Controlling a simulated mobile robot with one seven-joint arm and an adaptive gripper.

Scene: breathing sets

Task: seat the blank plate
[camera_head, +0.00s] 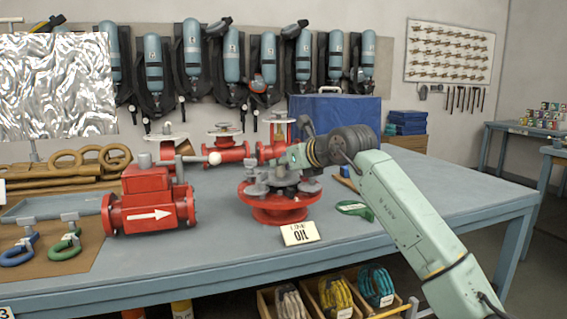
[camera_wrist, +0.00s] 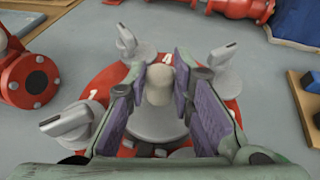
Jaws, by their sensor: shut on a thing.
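A grey round plate (camera_wrist: 155,122) with a pale upright knob (camera_wrist: 158,86) is at the middle of a red flange in the wrist view. I take it to be the blank plate. The red flange (camera_head: 275,208) stands on the bench and carries white numbers; 1 and 4 are readable (camera_wrist: 92,82). Grey wing-handled clamps (camera_wrist: 75,122) stand around its rim. My gripper (camera_wrist: 169,70) has its purple pads either side of the knob and is shut on it. In the head view my gripper (camera_head: 288,160) is over the flange. Whether the plate touches the flange is hidden.
A red valve body with a white arrow (camera_head: 152,210) stands left of the flange. More red valves (camera_head: 228,150) stand behind. The bench's right side (camera_head: 450,190) is clear.

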